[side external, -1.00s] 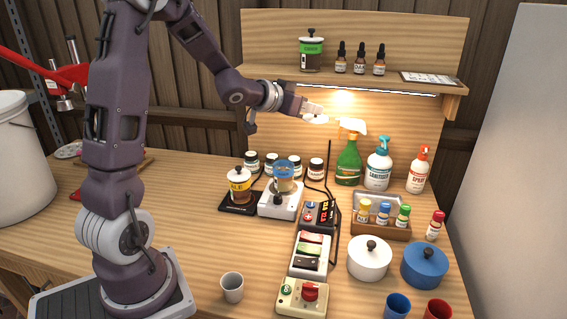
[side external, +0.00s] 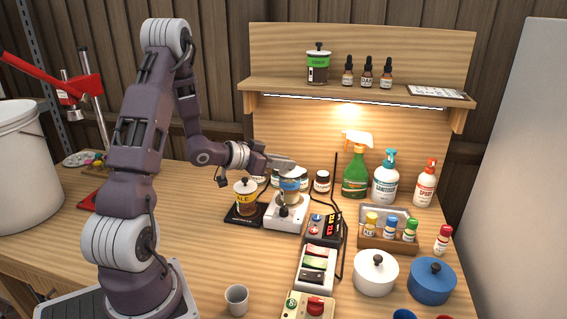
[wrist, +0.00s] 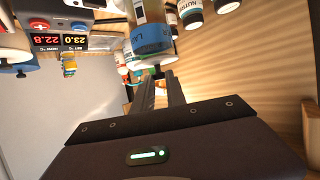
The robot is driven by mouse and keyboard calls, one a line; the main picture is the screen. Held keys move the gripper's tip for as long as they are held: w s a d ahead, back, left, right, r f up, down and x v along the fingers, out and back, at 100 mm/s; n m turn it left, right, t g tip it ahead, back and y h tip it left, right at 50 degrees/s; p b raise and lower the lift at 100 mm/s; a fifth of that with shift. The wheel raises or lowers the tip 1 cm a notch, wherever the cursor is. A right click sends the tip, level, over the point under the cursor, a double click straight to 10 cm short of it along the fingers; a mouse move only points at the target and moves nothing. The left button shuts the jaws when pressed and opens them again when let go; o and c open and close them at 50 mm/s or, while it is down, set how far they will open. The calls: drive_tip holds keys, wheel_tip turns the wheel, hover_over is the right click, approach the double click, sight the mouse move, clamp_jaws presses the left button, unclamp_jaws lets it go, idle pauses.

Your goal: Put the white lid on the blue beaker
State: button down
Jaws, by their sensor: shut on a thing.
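The blue beaker (side external: 290,186) is a clear vessel with a blue band. It stands upright on a white stirrer plate (side external: 287,213). My gripper (side external: 288,164) is directly over it, with the fingers level. In the wrist view, where things appear upside down, my gripper (wrist: 160,82) is shut on the dark knob of the white lid (wrist: 155,61). The lid is at the mouth of the blue beaker (wrist: 152,38), lined up with it. I cannot tell whether it rests on the rim or hovers just off it. The fingers partly hide the lid in the side view.
An ale jar (side external: 246,198) stands close left of the stirrer. Small jars, one of them dark (side external: 321,181), are behind it. A controller with red digits (side external: 323,226) is to the right. A green spray bottle (side external: 355,175) and a shelf (side external: 360,88) stand behind.

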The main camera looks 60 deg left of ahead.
drive_tip(key=shift+f, duration=0.1)
drive_tip(key=shift+f, duration=0.35)
drive_tip(key=c, duration=1.4)
unclamp_jaws()
drive_tip(key=shift+o, duration=0.2)
